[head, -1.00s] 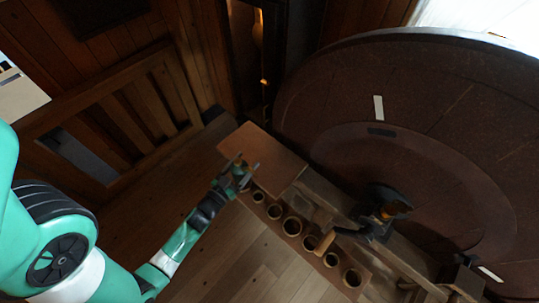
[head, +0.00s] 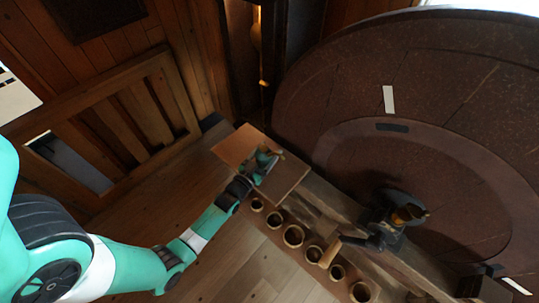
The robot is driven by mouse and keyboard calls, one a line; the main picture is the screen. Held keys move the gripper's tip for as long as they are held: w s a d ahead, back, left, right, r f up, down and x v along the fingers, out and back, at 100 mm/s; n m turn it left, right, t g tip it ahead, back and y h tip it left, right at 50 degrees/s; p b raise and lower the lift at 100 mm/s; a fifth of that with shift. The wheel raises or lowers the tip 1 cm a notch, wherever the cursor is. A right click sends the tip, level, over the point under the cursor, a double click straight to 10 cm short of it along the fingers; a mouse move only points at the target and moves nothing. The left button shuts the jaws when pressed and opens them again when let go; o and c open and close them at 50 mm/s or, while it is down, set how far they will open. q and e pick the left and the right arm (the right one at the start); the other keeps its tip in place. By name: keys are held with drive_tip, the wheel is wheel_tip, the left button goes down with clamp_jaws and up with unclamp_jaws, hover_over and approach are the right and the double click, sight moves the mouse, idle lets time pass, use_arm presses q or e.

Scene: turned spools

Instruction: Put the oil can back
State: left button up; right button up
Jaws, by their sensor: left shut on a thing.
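My right gripper is not in view.
A row of several round, hollow wooden cups (head: 293,236) runs along the bench edge beside the board. A wooden handle (head: 329,252) juts out among them. A dark fitting (head: 400,213) and a huge brown wheel (head: 460,90) stand to the right. Floor at lower left is clear.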

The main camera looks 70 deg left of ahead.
use_arm(q)
drive_tip(key=shift+w+a+f, duration=0.1)
drive_tip(key=shift+w+f, duration=0.05)
drive_tip(key=shift+f, duration=0.65)
drive_tip(key=shift+w+a+f, duration=0.1)
drive_tip(key=shift+w, duration=0.15)
drive_tip(key=shift+s, duration=0.1)
drive_tip(key=shift+f+b, duration=0.25)
drive_tip(key=shift+b, duration=0.05)
drive_tip(key=o, duration=1.3)
drive_tip(key=shift+r, duration=0.1)
